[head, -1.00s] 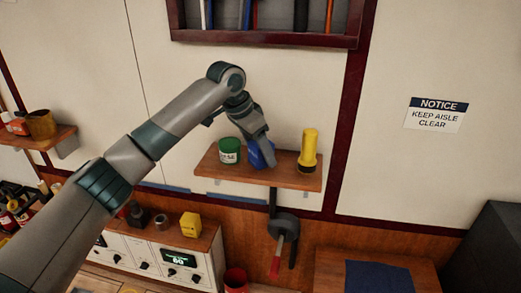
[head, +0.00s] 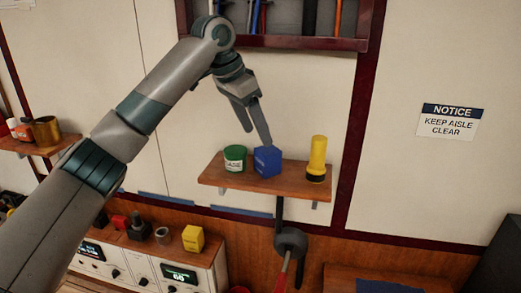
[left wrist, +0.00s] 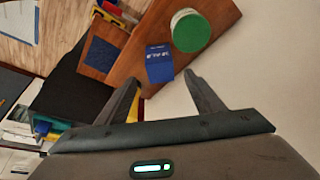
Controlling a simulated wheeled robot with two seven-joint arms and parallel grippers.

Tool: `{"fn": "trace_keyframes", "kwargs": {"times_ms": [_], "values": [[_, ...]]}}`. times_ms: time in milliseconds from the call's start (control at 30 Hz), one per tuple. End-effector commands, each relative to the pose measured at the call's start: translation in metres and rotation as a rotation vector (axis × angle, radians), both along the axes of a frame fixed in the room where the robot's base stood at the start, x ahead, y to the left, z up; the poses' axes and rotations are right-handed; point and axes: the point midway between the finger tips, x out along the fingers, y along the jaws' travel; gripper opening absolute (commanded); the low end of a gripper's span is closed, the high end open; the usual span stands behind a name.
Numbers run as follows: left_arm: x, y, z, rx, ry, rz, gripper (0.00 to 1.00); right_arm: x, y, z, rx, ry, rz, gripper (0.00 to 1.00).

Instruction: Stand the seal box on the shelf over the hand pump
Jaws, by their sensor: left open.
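The seal box, a blue box (head: 267,162) with white lettering, stands on the wooden shelf (head: 222,179) between a green tin and a yellow flashlight. The hand pump (head: 290,241), dark with a red handle, is mounted on the wall below this shelf. My left gripper (head: 257,137) is open, just above and behind the box in the head view, with nothing held. In the left wrist view the box (left wrist: 159,63) lies just beyond the open fingertips (left wrist: 163,78), apparently clear of them. My right gripper is not in view.
The green tin (head: 235,158) is close on the box's left and the yellow flashlight (head: 317,158) stands on its right. A tool rack (head: 285,42) hangs above. A bench with a yellow block (head: 193,238) is at lower left. Another shelf (head: 40,146) is at far left.

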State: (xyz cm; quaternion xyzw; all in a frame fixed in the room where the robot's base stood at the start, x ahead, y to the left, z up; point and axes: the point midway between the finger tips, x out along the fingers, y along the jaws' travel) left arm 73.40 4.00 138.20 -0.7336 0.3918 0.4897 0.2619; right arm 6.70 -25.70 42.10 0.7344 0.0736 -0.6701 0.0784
Motion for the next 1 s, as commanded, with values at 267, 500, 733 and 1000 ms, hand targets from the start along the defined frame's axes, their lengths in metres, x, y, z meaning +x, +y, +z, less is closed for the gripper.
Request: {"fn": "trace_keyframes", "kwargs": {"times_ms": [267,500,733,1000], "values": [[-0.004,0.006,0.016,0.001,0.001,0.000,0.61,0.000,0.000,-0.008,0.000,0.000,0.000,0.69],[-0.004,0.006,0.017,0.000,0.001,0.000,0.61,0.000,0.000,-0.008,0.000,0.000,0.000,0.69],[-0.004,0.006,0.017,0.000,0.001,0.000,0.61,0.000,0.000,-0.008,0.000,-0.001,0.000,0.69],[-0.004,0.006,0.017,0.000,0.001,0.000,0.61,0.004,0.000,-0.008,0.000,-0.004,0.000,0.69]]}}
